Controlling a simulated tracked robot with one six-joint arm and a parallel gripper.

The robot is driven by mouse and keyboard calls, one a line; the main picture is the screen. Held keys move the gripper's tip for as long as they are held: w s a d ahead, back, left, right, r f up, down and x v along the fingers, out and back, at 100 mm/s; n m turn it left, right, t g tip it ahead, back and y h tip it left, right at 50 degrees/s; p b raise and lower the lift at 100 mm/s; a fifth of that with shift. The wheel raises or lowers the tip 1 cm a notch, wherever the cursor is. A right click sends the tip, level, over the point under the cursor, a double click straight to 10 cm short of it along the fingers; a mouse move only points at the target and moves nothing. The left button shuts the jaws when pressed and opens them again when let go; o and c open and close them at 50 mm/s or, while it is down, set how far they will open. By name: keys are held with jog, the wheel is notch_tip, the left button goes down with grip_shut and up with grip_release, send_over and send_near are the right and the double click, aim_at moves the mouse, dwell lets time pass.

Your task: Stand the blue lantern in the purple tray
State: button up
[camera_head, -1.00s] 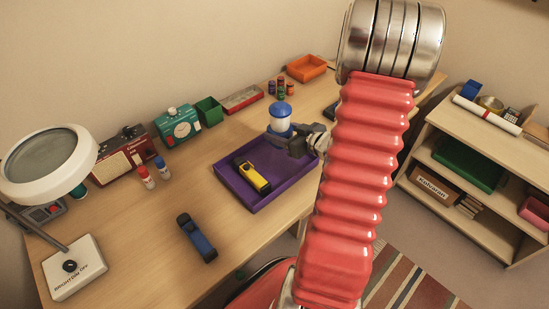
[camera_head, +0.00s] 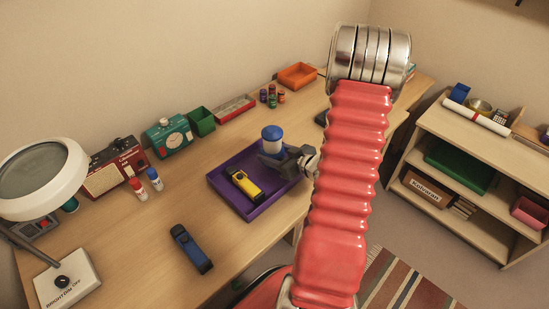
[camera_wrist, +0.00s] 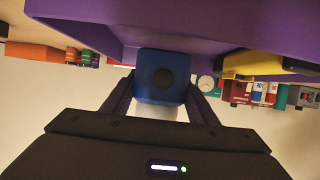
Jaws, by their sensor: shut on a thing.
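The blue lantern (camera_head: 272,133) has a blue cap and a pale body, and looks upright in the head view. My gripper (camera_head: 274,160) is shut on it, with the fingers around its lower part. In the wrist view the lantern's blue end (camera_wrist: 161,78) with a dark round spot shows between the fingers. The purple tray (camera_head: 273,189) lies on the desk, and the lantern is over its back right part. The fingers hide the lantern's foot in the head view, so I cannot tell whether it touches the tray floor.
A yellow flashlight (camera_head: 243,185) lies inside the tray, left of the lantern. A blue flashlight (camera_head: 191,249) lies on the desk in front. A green bin (camera_head: 202,121), a red tray (camera_head: 234,108) and several small jars (camera_head: 272,96) stand behind. A magnifier lamp (camera_head: 42,178) is at left.

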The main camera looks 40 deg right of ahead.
jog(key=shift+f, duration=1.5)
jog(key=o, duration=1.3)
jog(key=shift+f, duration=0.1)
jog(key=v, duration=1.2)
jog(key=shift+s, duration=0.1)
